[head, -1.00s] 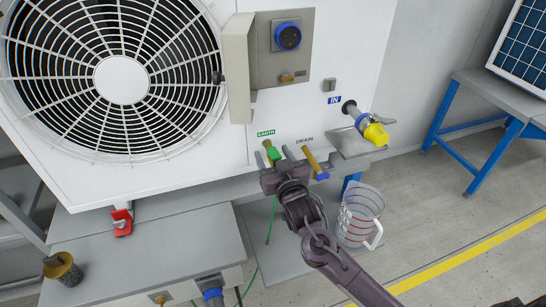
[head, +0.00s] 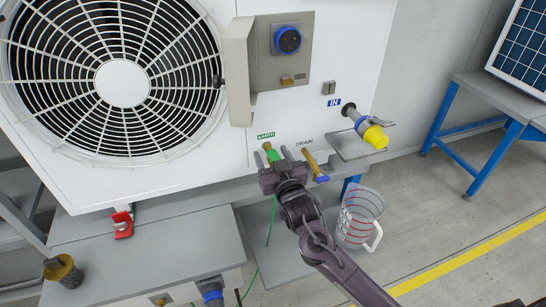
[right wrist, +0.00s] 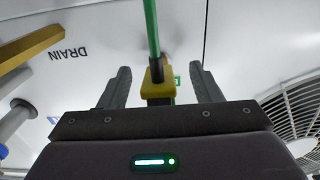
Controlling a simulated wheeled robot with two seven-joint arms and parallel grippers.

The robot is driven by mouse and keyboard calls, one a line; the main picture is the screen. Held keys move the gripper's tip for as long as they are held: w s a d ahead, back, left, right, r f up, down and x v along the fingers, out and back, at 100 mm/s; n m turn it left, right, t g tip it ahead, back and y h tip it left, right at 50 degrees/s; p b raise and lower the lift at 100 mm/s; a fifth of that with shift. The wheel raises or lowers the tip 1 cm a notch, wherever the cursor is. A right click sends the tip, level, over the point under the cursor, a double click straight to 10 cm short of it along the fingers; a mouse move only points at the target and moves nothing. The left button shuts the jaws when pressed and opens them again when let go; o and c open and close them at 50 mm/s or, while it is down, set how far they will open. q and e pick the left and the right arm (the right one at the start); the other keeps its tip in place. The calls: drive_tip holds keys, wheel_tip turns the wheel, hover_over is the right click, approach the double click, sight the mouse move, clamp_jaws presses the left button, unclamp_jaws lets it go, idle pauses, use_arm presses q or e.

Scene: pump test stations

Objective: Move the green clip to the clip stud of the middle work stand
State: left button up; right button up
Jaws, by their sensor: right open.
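The green clip (head: 272,157) is at the brass stud under the EARTH label (head: 266,135), low on the white fan unit. Its green cable (head: 271,222) hangs down below. My right gripper (head: 276,157) is open, with its fingers on either side of the clip. Gaps show on both sides of the block. I cannot tell which stand is the middle one or see its free clip stud. My left gripper is not in view.
The brass DRAIN pipe (head: 309,158) with a blue end is close to the right of my gripper. A clear measuring jug (head: 360,218) stands below right. A yellow-capped inlet valve (head: 375,136) sticks out further right. A grey bench (head: 150,255) is at lower left.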

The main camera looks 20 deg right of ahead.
drive_tip(key=shift+p, duration=0.3)
idle(0.6)
clamp_jaws()
idle(0.4)
drive_tip(key=shift+s, duration=0.15)
drive_tip(key=shift+s+p, duration=0.9)
drive_tip(key=shift+s, duration=0.45)
drive_tip(key=shift+s+d+p, duration=0.1)
drive_tip(key=shift+s+p, duration=0.65)
drive_tip(key=shift+s, duration=0.75)
